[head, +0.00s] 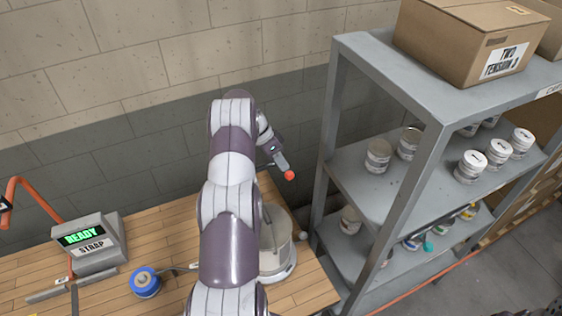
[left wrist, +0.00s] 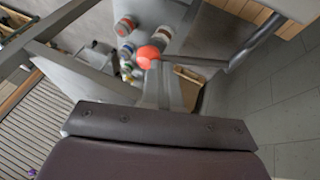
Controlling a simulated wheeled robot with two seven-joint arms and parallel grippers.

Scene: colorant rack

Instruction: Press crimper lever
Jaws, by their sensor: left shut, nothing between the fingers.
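The red ball knob (head: 289,175) of the crimper lever shows right at the tips of my left gripper (head: 281,162). In the left wrist view the knob (left wrist: 148,57) lies just beyond the fingertips (left wrist: 160,75), and the dark lever rod (left wrist: 195,62) runs off to the right. My left gripper is shut and empty. I cannot tell whether it touches the knob. A silver can-shaped body (head: 276,250) on a pale round base stands on the bench, partly hidden by my left arm. My right gripper is not in view.
A grey shelf rack (head: 437,150) with several cans stands close on the right, with a cardboard box (head: 470,40) on top. On the wooden bench (head: 110,300) are a READY/STRAP display (head: 90,245) and a blue roll (head: 145,282). A block wall is behind.

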